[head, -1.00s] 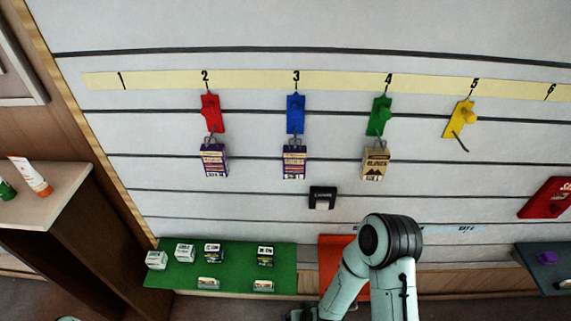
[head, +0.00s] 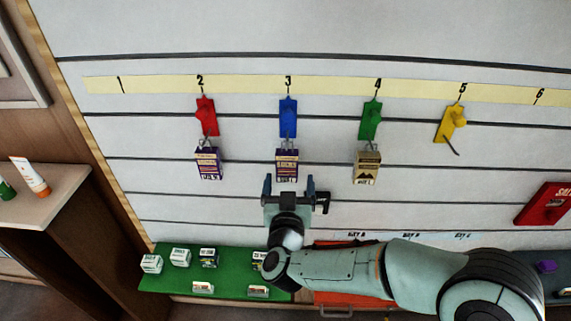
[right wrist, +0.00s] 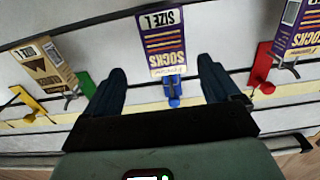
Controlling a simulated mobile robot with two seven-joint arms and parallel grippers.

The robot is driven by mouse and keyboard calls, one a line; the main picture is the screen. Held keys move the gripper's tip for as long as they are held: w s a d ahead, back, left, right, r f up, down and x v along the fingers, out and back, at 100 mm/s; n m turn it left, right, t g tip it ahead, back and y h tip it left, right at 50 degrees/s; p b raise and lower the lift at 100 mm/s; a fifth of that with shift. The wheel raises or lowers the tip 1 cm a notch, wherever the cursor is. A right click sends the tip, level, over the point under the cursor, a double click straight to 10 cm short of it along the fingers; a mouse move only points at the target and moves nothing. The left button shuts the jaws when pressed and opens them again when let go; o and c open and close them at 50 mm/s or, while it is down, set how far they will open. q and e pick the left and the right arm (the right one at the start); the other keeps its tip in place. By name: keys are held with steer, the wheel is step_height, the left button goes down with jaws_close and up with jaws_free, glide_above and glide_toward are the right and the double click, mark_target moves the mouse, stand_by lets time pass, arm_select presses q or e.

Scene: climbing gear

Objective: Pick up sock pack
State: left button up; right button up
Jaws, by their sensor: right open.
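A purple and cream sock pack (head: 287,166) hangs from the blue hook (head: 288,118) under number 3. In the right wrist view the sock pack (right wrist: 164,42) reads "SOCKS" and "SIZE L", upside down. A second purple sock pack (head: 209,164) hangs from the red hook (head: 207,117) under number 2; it also shows in the right wrist view (right wrist: 296,35). My right gripper (head: 289,183) is open and empty, just below the middle pack in the head view. In the wrist view its fingers (right wrist: 163,72) stand either side of that pack, apart from it. My left gripper is out of view.
A tan pack (head: 366,168) hangs from the green hook (head: 371,118) to the right. The yellow hook (head: 451,122) is empty. Several small boxes stand on a green shelf (head: 160,284) below. A red box (head: 543,204) is on the wall at far right.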

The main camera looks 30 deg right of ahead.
mark_target(287, 167)
steer(key=x, duration=0.2)
steer(key=shift+w+d, duration=0.2)
steer(key=shift+w, duration=0.1)
steer(key=x, duration=0.2)
steer(key=p+x, duration=0.1)
steer(key=x, duration=0.1)
steer(key=shift+w+a, duration=0.3)
steer(key=shift+w, duration=0.05)
steer(key=shift+w+d+p, duration=0.25)
steer(key=shift+w+p, duration=0.05)
steer(key=shift+w, duration=0.15)
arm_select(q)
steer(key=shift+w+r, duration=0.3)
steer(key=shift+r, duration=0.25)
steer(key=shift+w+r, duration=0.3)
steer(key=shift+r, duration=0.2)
arm_select(e)
steer(key=shift+s, duration=0.1)
steer(key=c, duration=1.1)
steer(key=shift+o, duration=0.2)
